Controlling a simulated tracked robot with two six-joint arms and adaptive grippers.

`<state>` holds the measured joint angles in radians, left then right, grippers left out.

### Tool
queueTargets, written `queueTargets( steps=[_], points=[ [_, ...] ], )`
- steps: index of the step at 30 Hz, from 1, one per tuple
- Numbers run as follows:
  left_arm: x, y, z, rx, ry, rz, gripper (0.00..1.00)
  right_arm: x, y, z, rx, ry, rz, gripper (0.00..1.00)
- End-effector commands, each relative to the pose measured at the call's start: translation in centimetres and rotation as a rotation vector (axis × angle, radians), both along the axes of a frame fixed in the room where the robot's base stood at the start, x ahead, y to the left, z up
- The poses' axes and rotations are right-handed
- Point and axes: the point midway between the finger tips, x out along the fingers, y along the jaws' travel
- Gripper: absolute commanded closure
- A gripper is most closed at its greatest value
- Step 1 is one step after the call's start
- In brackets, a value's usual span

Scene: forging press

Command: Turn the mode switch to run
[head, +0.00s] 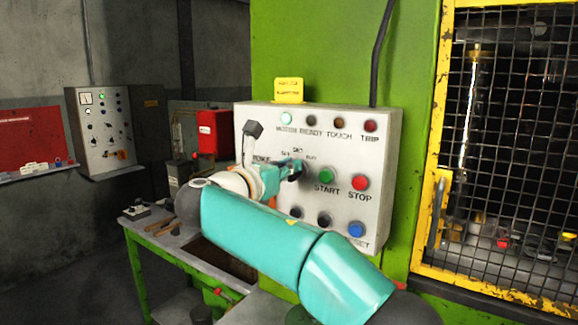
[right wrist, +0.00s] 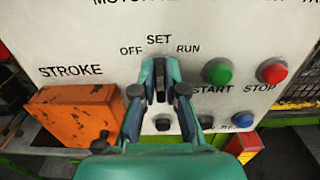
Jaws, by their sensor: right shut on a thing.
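The mode switch (right wrist: 160,78) is a small dark knob on the pale control panel (head: 379,138), under the printed words OFF, SET and RUN. My right gripper (right wrist: 160,76) is shut on it, one teal finger on each side. The knob looks upright, in line with SET, as far as it shows between the fingers. In the head view my right gripper (head: 294,168) reaches the panel and hides the switch. The left gripper is not in view.
The green START button (head: 327,176) and red STOP button (head: 359,182) sit close to the right of the gripper. An orange block (right wrist: 72,113) under STROKE is close on its left. A blue button (head: 356,230) is lower right. A mesh guard (head: 440,150) stands further right.

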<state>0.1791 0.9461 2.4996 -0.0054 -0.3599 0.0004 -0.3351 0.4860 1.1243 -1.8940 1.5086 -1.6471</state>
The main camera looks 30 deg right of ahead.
Motion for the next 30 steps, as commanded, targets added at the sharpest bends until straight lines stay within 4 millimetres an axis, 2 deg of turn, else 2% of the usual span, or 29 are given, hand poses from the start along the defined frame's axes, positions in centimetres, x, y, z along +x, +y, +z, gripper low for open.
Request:
queueTargets(
  steps=[11, 30],
  points=[
    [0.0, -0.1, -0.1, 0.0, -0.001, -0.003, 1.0, -0.2, 0.3, 0.2, 0.038, -0.105, 0.0, 1.0],
    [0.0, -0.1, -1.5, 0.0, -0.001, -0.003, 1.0, -0.7, 0.3, -0.3, 0.233, -0.574, 0.007, 1.0]
  ],
)
